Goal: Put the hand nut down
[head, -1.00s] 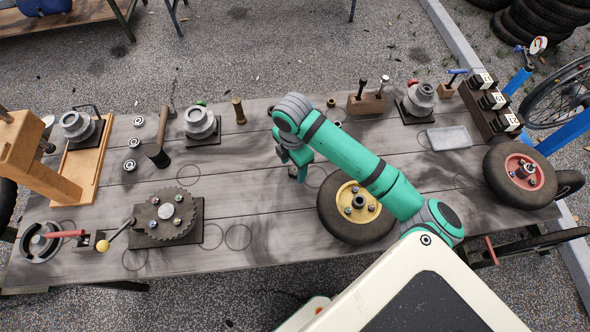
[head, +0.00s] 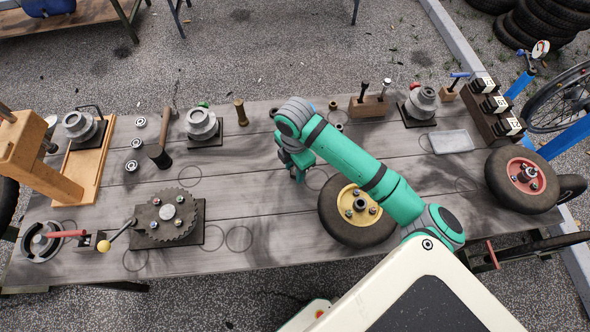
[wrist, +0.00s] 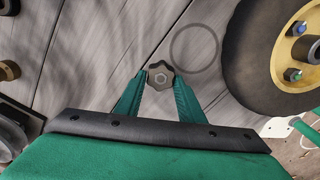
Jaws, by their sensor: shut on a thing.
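The hand nut (wrist: 160,75) is a dark, lobed knob with a pale hexagonal centre. In the wrist view it sits between the fingertips of my gripper (wrist: 160,82), which is shut on it. In the head view my gripper (head: 299,172) is over the middle of the bench, just left of the yellow-hubbed wheel, and my arm hides the nut there. I cannot tell whether the nut touches the bench top.
The wheel with the yellow hub (head: 344,215) lies close to the right of my gripper. A drawn circle (wrist: 195,48) marks bare planks beside the nut. A toothed disc on a plate (head: 165,217) lies to the left. The planks (head: 255,200) between are clear.

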